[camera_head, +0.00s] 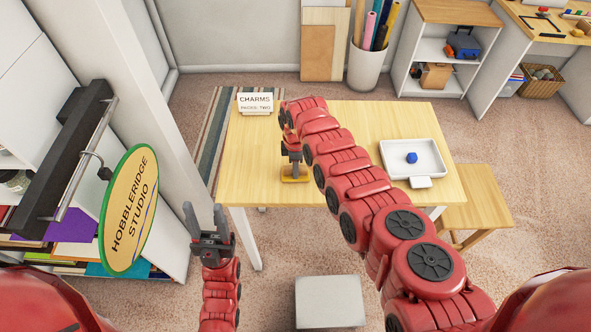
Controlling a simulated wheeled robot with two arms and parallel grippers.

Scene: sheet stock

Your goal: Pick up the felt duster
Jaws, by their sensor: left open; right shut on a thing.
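The felt duster (295,179) is a small block with a yellow-orange base over the left part of the wooden table. My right gripper (293,168) reaches down from above and is shut on it. The gripper and arm hide part of the duster, and I cannot tell whether it touches the tabletop. My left gripper (205,218) is open and empty, with its fingers pointing up, left of the table's front left corner.
On the table (255,160) are a white tray (430,172) holding a blue faceted piece (411,158), and a sign (255,103) reading CHARMS. A wooden stool (478,200) stands at right. A round Hobbleridge Studio sign (130,220) hangs near my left gripper.

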